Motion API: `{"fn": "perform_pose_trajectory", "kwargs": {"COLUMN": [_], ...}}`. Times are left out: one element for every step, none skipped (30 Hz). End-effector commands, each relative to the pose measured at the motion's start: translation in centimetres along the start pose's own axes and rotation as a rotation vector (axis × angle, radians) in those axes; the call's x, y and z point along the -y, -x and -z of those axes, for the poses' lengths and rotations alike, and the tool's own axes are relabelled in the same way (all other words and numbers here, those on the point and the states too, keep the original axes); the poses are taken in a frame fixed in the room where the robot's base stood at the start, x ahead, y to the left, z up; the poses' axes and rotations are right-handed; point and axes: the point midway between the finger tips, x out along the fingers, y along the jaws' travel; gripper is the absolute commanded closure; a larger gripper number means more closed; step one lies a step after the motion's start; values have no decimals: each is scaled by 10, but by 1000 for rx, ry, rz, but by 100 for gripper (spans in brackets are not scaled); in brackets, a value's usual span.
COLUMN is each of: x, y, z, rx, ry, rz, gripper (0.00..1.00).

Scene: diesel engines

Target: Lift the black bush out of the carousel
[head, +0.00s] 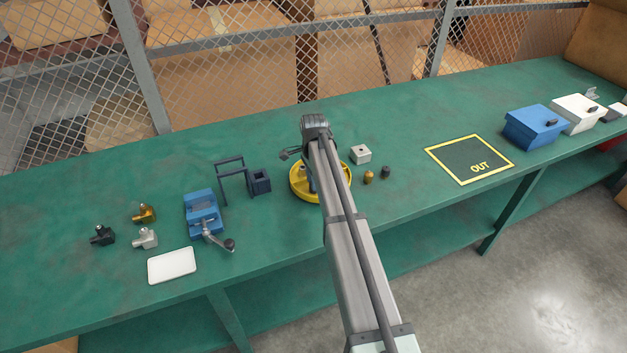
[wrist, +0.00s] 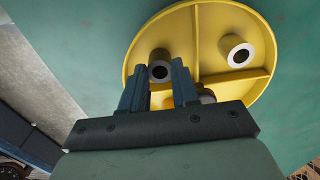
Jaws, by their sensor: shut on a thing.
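The yellow carousel (head: 299,191) is a round dish with dividers, on the green bench behind my arm. In the wrist view the carousel (wrist: 253,87) lies beyond my gripper (wrist: 160,75). Whether the bush touches the carousel floor I cannot tell. A second, cream-coloured bush (wrist: 238,53) stands in another compartment. A third, greyish one (wrist: 207,95) is mostly hidden by the gripper. In the head view my arm hides the fingers.
A pale block (head: 361,154), a brass piece (head: 369,177) and a dark piece (head: 385,172) stand right of the carousel. A dark frame (head: 231,177), a square dark holder (head: 260,182) and a blue vise (head: 202,215) stand left. The OUT square (head: 468,158) is empty.

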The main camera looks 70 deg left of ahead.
Motion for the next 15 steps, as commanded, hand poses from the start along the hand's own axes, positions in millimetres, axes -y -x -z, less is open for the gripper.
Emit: {"fn": "perform_pose_trajectory", "kwargs": {"x": [0,0,0,0,0,0,0,0,0,0,0,0,0,0,0], "y": [2,4,5,6,7,9,10,11,13,14,15,17,18,19,21], "z": [0,0,0,0,0,0,0,0,0,0,0,0,0,0,0], "rx": [0,0,0,0,0,0,0,0,0,0,0,0,0,0,0], "ry": [0,0,0,0,0,0,0,0,0,0,0,0,0,0,0], "rz": [0,0,0,0,0,0,0,0,0,0,0,1,1,1,1], "gripper": [100,100,100,100,100,100,100,100,100,100,100,100,100,100,100]}}
